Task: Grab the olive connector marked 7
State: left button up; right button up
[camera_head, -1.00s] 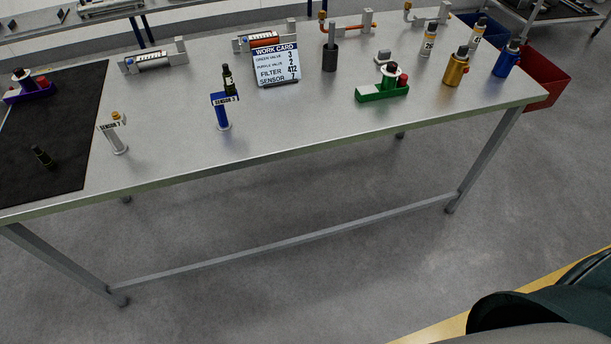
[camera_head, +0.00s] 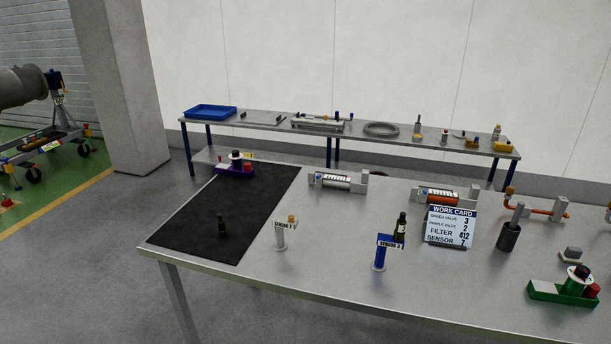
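No 7 is readable on either dark connector. The work card (camera_head: 451,227) reads sensor 7. Neither of my grippers is in view.
The near table (camera_head: 300,272) also holds a purple valve block (camera_head: 235,166), a silver filter (camera_head: 338,181), an orange filter (camera_head: 438,196), a dark cylinder (camera_head: 509,236) and a green valve block (camera_head: 565,291). A bench (camera_head: 365,144) stands behind. A pillar (camera_head: 120,90) rises at left.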

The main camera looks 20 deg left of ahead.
aim_at(223, 232)
jog(key=i+j, duration=0.1)
jog(key=j, duration=0.3)
jog(key=i+j, duration=0.1)
jog(key=j, duration=0.35)
jog(key=i+j, duration=0.1)
jog(key=j, duration=0.3)
jog(key=i+j, duration=0.1)
jog(key=j, duration=0.3)
jog(key=u, duration=0.05)
